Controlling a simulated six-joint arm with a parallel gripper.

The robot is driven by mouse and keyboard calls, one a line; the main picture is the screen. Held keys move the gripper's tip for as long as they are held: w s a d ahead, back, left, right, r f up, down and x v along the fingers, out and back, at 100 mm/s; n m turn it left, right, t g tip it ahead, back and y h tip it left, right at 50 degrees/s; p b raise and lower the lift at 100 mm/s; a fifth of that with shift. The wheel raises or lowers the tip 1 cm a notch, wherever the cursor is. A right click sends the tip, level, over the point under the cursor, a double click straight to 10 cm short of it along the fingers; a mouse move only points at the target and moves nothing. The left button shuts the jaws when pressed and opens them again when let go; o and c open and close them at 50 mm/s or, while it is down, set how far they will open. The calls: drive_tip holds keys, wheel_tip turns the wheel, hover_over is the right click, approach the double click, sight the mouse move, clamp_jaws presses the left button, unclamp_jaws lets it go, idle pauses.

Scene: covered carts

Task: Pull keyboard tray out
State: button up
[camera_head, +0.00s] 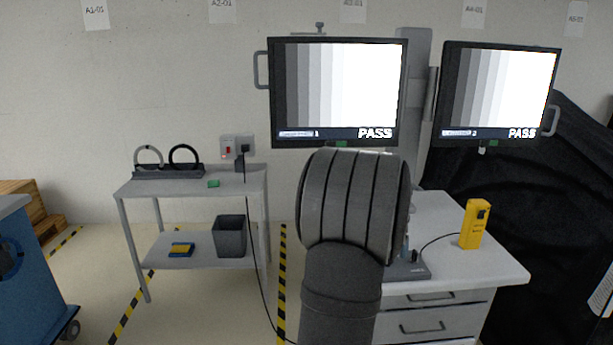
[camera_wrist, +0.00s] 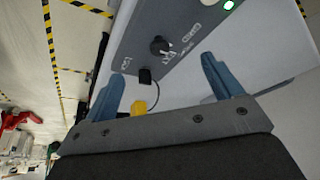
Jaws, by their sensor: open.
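I cannot make out the keyboard tray for certain in either view. The white cart (camera_head: 480,268) stands behind my arm, with drawers and dark handles (camera_head: 422,328) on its front. My arm hides its left part and my gripper in the head view. In the wrist view my gripper (camera_wrist: 159,70) has two blue fingers spread wide with nothing between them. Beyond them is a grey panel (camera_wrist: 185,28) with a dark knob (camera_wrist: 161,45), a lit green button (camera_wrist: 229,5) and a black plug (camera_wrist: 145,76). Whether the fingers touch the panel I cannot tell.
Two monitors (camera_head: 340,92) (camera_head: 497,92) stand above the cart. A yellow box (camera_head: 474,225) on a cable sits on its top. A grey side table (camera_head: 135,188) with a dark bin (camera_head: 229,236) stands left. A black cover (camera_head: 545,200) hangs at the right.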

drive_tip(key=c, duration=0.7)
drive_tip(key=s+d+f+m+t, duration=0.1)
drive_tip(key=d+m, duration=0.1)
drive_tip(key=d, duration=0.1)
drive_tip(key=s+d+f+m+t, duration=0.1)
drive_tip(key=s+d+f, duration=0.1)
drive_tip(key=d, duration=0.1)
drive_tip(key=s+d+f+m+h, duration=0.1)
drive_tip(key=s+d+f+m, duration=0.1)
drive_tip(key=d, duration=0.2)
drive_tip(key=shift+d+f+m+t, duration=0.1)
drive_tip(key=shift+f+m+t, duration=0.2)
drive_tip(key=shift+t, duration=0.1)
drive_tip(key=c, duration=0.3)
drive_tip(key=s+d+f+m+t+h, duration=0.2)
drive_tip(key=s+d+f+m+h, duration=0.1)
drive_tip(key=s+d+f+m, duration=0.3)
drive_tip(key=shift+c, duration=0.2)
drive_tip(key=m+t+h, duration=0.5)
drive_tip(key=m+h, duration=0.2)
drive_tip(key=m, duration=0.1)
approach(428, 301)
drive_tip(key=shift+t, duration=0.3)
drive_tip(key=x, duration=0.7)
drive_tip(key=f+x, duration=0.1)
drive_tip(key=x, duration=0.2)
drive_tip(key=shift+w+d, duration=0.15)
drive_tip(key=shift+d, duration=0.05)
drive_tip(key=shift+c, duration=0.2)
clamp_jaws()
